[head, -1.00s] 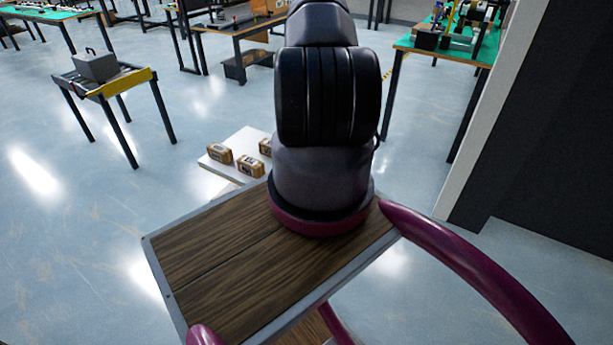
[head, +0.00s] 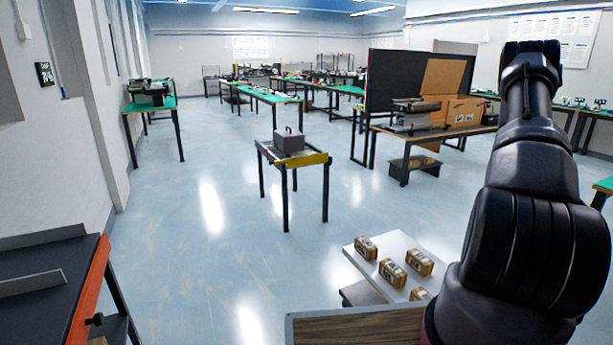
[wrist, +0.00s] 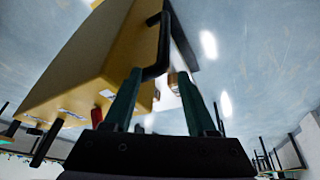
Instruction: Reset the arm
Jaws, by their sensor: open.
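My arm (head: 530,200) stands upright at the right of the head view, folded above my wooden-topped base. My gripper (wrist: 160,78) shows in the wrist view with its two dark teal fingers apart, so it is open. I see nothing clearly held between them. A black bar-like shape (wrist: 165,40) and a large tan surface (wrist: 80,70) lie beyond the fingers; I cannot tell what they are or how far away. The head view does not show the fingers clearly.
A white low table (head: 375,250) with several small brown packages (head: 392,272) is just ahead. A small stand (head: 262,148) bears a grey box (head: 288,140). A dark bench with an orange edge (head: 92,290) is at left. Cardboard boxes (head: 465,110) stand on a bench. Open floor lies between.

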